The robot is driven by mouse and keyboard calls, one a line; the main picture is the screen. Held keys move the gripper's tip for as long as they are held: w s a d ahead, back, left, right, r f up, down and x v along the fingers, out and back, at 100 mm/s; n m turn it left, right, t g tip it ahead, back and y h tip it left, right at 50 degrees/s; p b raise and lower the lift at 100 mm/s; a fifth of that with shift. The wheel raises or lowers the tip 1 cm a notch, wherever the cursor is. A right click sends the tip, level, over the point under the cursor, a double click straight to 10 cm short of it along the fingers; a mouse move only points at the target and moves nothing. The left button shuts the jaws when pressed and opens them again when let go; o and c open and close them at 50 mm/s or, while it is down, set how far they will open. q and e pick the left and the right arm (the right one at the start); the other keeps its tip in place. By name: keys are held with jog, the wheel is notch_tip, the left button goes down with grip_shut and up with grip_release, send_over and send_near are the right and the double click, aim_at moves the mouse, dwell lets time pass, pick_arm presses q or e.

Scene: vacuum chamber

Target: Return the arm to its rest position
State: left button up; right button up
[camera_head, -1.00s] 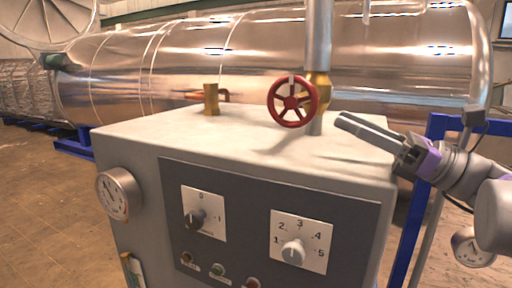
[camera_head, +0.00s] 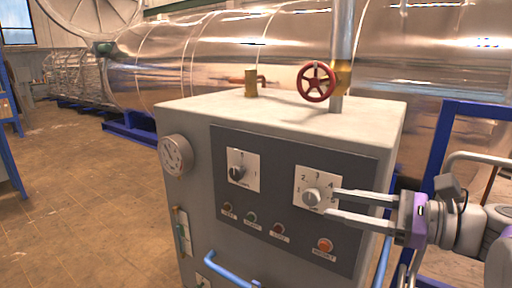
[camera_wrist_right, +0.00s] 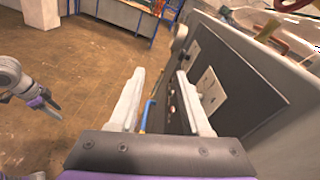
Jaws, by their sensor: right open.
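My right gripper (camera_head: 330,204) is open in front of the control panel, its two fingers pointing left. In the head view its tips overlap the right part of the numbered dial (camera_head: 312,196); I cannot tell the gap to it. In the right wrist view the same gripper (camera_wrist_right: 160,80) has its fingers apart with nothing between them, and the panel (camera_wrist_right: 222,85) lies to their right. My left gripper (camera_wrist_right: 45,104) shows small at the left of the right wrist view, over the floor; its finger opening is unclear. It is not in the head view.
The grey cabinet (camera_head: 190,220) carries a red valve wheel (camera_head: 316,82), a gauge (camera_head: 175,155) and a blue handle (camera_head: 228,268). A blue frame (camera_head: 440,140) stands right of it. Open brown floor (camera_head: 80,200) lies to the left.

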jog(key=s+a+f+n+g+h, duration=0.1)
jog(key=s+f+n+h, duration=0.15)
jog(key=f, duration=0.55)
jog(key=s+a+f+n+g+h, duration=0.15)
jog(key=f+n, duration=0.25)
jog(key=f, duration=0.5)
jog(key=s+a+f+n+g+h, duration=0.1)
jog(key=s+f+n+g+h, duration=0.15)
jog(key=f, duration=0.55)
jog(key=s+d+f+n+h, duration=0.3)
jog(key=f+n, duration=0.3)
jog(key=f, duration=0.2)
jog(key=s+d+f+n+t+h, duration=0.1)
jog(key=s+d+f+n+h, duration=0.2)
jog(key=f+n, duration=0.3)
notch_tip(320, 180, down, 3)
jog(key=shift+s+f+t+h, duration=0.1)
jog(key=shift+s+t+h, duration=0.2)
jog(key=shift+s+h, duration=0.6)
